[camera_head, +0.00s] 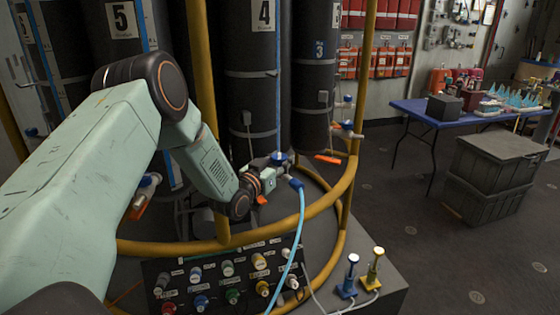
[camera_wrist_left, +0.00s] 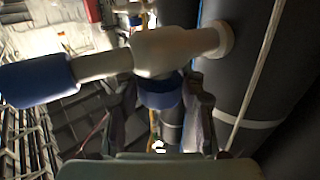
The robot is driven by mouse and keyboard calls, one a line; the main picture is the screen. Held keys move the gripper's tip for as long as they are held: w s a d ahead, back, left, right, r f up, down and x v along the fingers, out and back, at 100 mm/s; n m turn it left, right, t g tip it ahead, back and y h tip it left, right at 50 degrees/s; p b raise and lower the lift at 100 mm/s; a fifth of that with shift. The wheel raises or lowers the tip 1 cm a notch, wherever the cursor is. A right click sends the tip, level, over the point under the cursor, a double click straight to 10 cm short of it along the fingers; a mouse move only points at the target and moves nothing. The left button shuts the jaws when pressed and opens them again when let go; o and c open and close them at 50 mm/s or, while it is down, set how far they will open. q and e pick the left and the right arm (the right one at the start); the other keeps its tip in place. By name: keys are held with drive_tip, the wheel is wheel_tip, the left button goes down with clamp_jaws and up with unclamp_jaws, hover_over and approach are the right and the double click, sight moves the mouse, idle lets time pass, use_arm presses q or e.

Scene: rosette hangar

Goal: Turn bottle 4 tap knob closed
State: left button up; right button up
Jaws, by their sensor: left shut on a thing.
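Bottle 4 (camera_head: 250,95) is a tall black cylinder with a white "4" label, standing at the back centre. Its tap has a pale body (camera_wrist_left: 170,50) and a blue knob (camera_wrist_left: 160,92), which also shows small in the head view (camera_head: 279,157). My left gripper (camera_head: 272,167) reaches in to the tap at the foot of the bottle. In the left wrist view its fingers (camera_wrist_left: 162,105) are shut on the blue knob, one on each side. A blue hose end (camera_wrist_left: 38,84) is on the tap. My right gripper is not in view.
A yellow rail (camera_head: 320,216) curves around the bottles, with upright posts beside my arm. A light blue hose (camera_head: 301,220) hangs from the tap over a panel of coloured knobs (camera_head: 222,285). Other bottles stand on both sides. Open floor lies to the right.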

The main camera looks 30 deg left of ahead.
use_arm(q)
drive_tip(key=shift+w+r, duration=0.1)
drive_tip(key=shift+r, duration=0.15)
drive_tip(key=o, duration=1.2)
drive_tip(key=shift+f, duration=0.1)
drive_tip(key=shift+h, duration=0.3)
drive_tip(key=shift+f, duration=0.1)
drive_tip(key=shift+s, duration=6.1)
